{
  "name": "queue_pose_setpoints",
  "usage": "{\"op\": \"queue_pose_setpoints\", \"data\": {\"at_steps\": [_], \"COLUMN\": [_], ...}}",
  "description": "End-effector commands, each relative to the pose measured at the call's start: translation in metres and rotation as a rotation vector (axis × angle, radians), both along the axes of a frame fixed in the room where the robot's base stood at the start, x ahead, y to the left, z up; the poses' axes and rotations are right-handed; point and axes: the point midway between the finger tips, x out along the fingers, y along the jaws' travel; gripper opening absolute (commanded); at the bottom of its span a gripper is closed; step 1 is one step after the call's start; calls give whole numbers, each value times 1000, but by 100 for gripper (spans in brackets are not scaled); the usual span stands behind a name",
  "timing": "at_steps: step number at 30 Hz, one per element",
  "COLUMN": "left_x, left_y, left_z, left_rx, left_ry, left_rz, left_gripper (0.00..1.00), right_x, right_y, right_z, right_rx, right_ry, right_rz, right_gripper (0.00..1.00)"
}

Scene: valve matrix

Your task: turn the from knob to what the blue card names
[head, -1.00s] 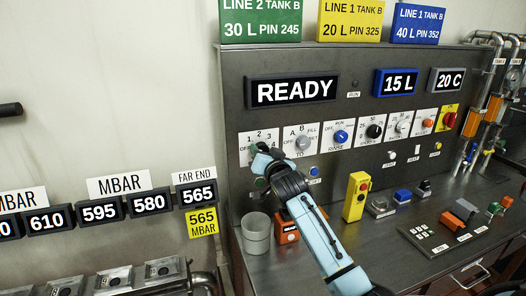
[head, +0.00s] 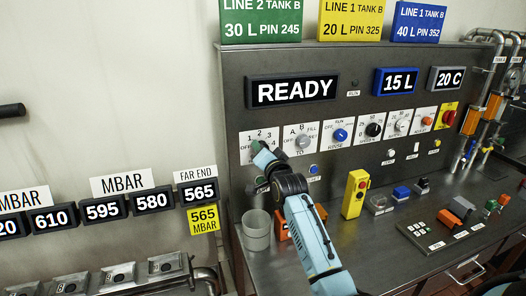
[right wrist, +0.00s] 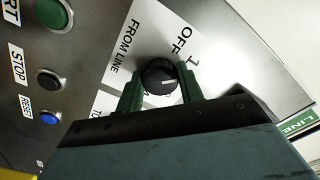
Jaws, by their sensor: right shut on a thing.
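The from knob (right wrist: 158,79) is a round black knob with a white pointer mark, on a white plate (right wrist: 135,35) lettered FROM LINE. OFF and 1 are readable beside it; other marks are hidden by my gripper. The pointer is turned to the right in the right wrist view, past the 1. My right gripper (right wrist: 160,85) is shut on the knob, one green finger on each side. In the head view my right gripper (head: 258,150) covers the knob at the plate (head: 262,136). The blue card (head: 419,22) reads LINE 1 TANK B, 40 L, PIN 352. My left gripper is out of view.
Green (head: 261,20) and yellow (head: 350,20) cards stand beside the blue one. The display (head: 291,91) reads READY. The TO knob (head: 302,142) is just right. In the wrist view, START (right wrist: 54,14), STOP (right wrist: 49,79) and RESET (right wrist: 48,118) buttons are close by.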

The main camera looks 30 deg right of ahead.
Motion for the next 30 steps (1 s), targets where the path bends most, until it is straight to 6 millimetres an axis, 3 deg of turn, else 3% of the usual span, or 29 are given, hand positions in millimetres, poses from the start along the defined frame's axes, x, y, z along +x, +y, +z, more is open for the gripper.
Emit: {"op": "queue_pose_setpoints", "data": {"at_steps": [4,5,10,22,30], "left_x": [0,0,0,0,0], "left_y": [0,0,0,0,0], "left_z": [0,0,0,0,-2], "left_rx": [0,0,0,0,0], "left_ry": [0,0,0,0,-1], "left_rz": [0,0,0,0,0], "left_gripper": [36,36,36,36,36], "right_x": [0,0,0,-6,-45], "right_y": [0,0,0,2,11], "right_z": [-1,-1,-1,0,-2], "right_rx": [1,1,0,-1,-1], "right_ry": [3,3,2,0,2], "right_rz": [1,0,1,1,0], "right_gripper": [14,38,59,59,59]}}
